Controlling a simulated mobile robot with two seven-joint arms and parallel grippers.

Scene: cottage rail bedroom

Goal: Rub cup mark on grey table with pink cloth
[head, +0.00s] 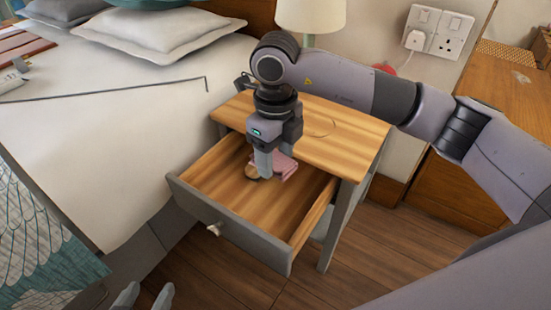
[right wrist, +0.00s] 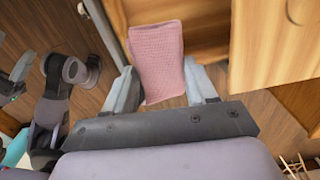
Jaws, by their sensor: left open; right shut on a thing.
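The grey table (head: 345,200) has a wooden top (head: 350,140) and a pulled-out drawer (head: 235,228). A thin dark curved mark (head: 325,133) shows on the top, right of my right arm; a curved mark also shows in the right wrist view (right wrist: 291,14). My right gripper (head: 272,165) is shut on the pink cloth (head: 287,168), over the drawer's back part. In the right wrist view the cloth (right wrist: 158,58) hangs between the fingers. My left gripper (head: 145,295) is open and empty at the bottom edge, left of the drawer.
The bed (head: 110,130) stands left of the table. A lamp (head: 312,15) is behind it, partly hidden by my arm. A wooden cabinet (head: 480,110) stands right. The drawer's front area is clear.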

